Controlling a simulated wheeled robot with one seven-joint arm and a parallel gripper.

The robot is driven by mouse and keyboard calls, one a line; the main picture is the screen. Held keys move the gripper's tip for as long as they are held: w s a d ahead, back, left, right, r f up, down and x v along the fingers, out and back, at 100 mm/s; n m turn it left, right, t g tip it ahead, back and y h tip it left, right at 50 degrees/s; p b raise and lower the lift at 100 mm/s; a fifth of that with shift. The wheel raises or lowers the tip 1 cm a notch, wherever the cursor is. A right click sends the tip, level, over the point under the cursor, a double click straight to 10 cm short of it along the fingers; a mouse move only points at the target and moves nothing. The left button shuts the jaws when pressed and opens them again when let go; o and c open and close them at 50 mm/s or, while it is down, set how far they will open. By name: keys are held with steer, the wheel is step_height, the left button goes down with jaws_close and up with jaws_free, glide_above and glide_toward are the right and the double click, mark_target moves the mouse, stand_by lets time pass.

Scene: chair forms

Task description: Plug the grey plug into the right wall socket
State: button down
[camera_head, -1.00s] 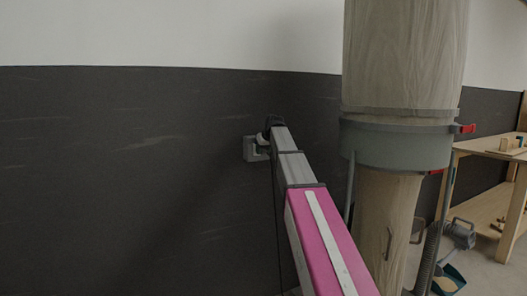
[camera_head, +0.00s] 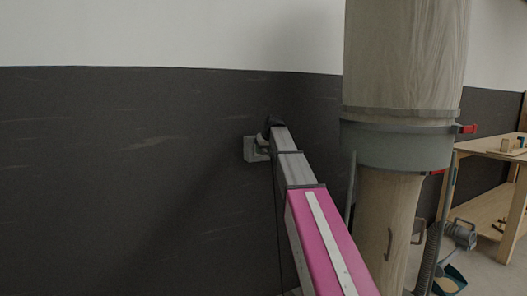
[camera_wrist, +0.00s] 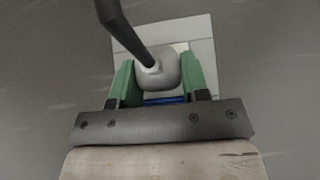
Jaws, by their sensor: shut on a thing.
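The grey plug (camera_wrist: 158,76) is between the green fingers of my gripper (camera_wrist: 157,64) in the wrist view, and the gripper is shut on it. A thick black cable (camera_wrist: 122,22) runs from the plug's back toward the upper left. Behind the plug is the pale wall socket plate (camera_wrist: 202,48), with dividing lines on its face. The plug and fingers cover its middle, so I cannot tell whether the pins are in an opening. In the head view the socket plate (camera_head: 250,150) shows just left of my arm's end; the plug is not clear there.
The dark wall panel (camera_head: 130,170) around the plate is bare on the left. A large wooden cylinder with a grey-green band (camera_head: 395,146) stands close to the right of my arm. Farther right are a wooden bench (camera_head: 485,150) and a dustpan (camera_head: 450,280) on the floor.

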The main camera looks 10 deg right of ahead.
steer(key=shift+w+a, duration=0.1)
steer(key=shift+w, duration=0.1)
stand_by(0.5)
steer(key=c, duration=0.5)
jaws_free()
